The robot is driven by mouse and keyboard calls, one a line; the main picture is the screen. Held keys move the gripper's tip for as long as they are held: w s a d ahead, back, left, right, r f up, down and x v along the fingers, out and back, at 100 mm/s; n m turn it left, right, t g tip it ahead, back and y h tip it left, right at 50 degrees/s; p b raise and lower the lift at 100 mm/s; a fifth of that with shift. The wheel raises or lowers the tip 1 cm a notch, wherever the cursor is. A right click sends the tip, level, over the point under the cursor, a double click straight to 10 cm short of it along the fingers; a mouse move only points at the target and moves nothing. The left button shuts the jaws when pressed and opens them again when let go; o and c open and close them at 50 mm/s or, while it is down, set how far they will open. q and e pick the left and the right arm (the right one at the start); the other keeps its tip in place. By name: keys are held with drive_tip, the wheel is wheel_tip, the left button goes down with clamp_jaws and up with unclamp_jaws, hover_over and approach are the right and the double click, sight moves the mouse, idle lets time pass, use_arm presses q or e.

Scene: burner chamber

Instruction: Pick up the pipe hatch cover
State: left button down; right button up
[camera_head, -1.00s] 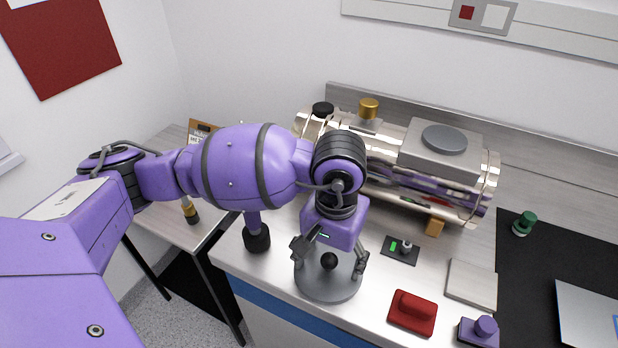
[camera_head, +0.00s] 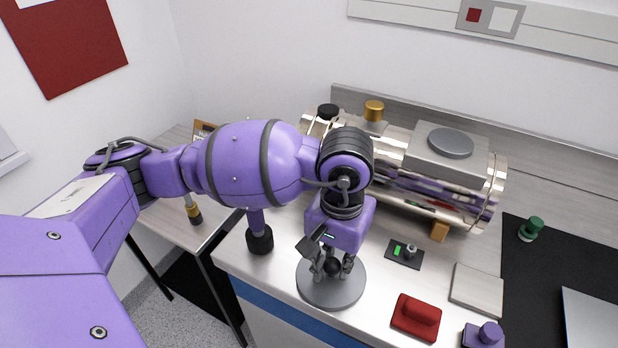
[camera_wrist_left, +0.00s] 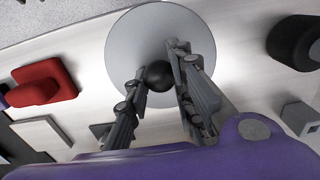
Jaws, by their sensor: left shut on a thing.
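The pipe hatch cover (camera_head: 345,292) is a round grey disc with a black ball knob (camera_head: 333,267) at its centre. It lies flat on the counter near the front edge. My left gripper (camera_head: 332,266) points down over it, its fingers shut on the black knob. In the left wrist view the disc (camera_wrist_left: 130,45) fills the upper middle, and the knob (camera_wrist_left: 159,76) sits between the two fingers of my left gripper (camera_wrist_left: 160,74). My right gripper is not in view.
A shiny metal pipe chamber (camera_head: 400,175) lies at the back of the counter. A red block (camera_head: 416,317), a small switch plate (camera_head: 404,254), a light square plate (camera_head: 477,289) and a purple knob piece (camera_head: 485,335) are to the right. A black-ended purple post (camera_head: 259,238) stands left.

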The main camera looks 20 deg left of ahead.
use_arm(q)
drive_tip(key=s+d+r, duration=0.6)
drive_tip(key=s+r, duration=0.6)
drive_tip(key=shift+d+p, duration=0.15)
drive_tip(key=shift+p, duration=0.15)
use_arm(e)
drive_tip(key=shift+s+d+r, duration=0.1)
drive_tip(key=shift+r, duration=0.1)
use_arm(q)
drive_tip(key=shift+f, duration=0.1)
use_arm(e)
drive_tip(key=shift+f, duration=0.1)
use_arm(q)
drive_tip(key=c, duration=2.3)
unclamp_jaws()
clamp_jaws()
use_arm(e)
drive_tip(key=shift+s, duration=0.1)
